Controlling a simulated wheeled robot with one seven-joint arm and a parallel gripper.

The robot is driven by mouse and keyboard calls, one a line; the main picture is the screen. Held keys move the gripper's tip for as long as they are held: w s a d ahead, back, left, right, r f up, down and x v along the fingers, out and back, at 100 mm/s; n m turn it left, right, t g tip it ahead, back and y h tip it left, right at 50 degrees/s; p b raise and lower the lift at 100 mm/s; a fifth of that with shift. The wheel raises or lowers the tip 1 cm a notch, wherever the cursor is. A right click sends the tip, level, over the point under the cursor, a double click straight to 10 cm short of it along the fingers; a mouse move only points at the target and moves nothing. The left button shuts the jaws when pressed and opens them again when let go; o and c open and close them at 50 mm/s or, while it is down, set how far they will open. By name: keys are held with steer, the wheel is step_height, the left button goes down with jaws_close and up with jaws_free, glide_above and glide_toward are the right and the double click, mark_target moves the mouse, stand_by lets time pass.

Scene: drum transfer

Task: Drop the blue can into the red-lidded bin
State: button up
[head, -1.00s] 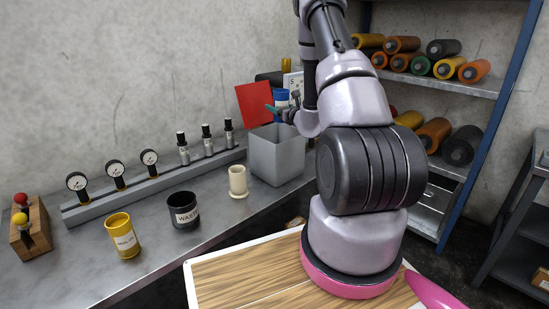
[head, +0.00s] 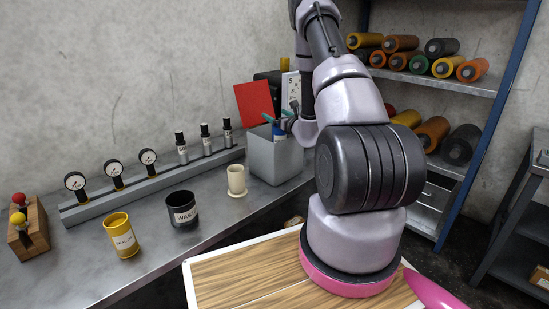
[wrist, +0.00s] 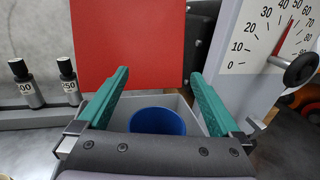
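The blue can (head: 278,132) is at the mouth of the grey bin (head: 272,162), partly below its near rim. In the wrist view the blue can (wrist: 158,121) shows as a round blue top inside the bin opening, between and beyond my fingers. The red lid (head: 255,103) stands raised at the back of the bin; it fills the upper middle of the wrist view (wrist: 130,40). My gripper (head: 280,118) is over the bin. Its green fingers (wrist: 160,95) are spread wide, with clear gaps to the can. The can's underside is hidden.
A dial scale (wrist: 265,45) stands close on the right of the bin. A cream cup (head: 236,180), a black waste cup (head: 183,209) and a yellow can (head: 122,235) stand on the bench to the left. Gauges and bottles line the wall rail (head: 150,182).

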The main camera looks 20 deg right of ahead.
steer(key=s, duration=0.7)
steer(key=s+d, duration=0.1)
steer(key=s, duration=0.2)
steer(key=shift+s+d, duration=0.1)
steer(key=shift+s, duration=0.25)
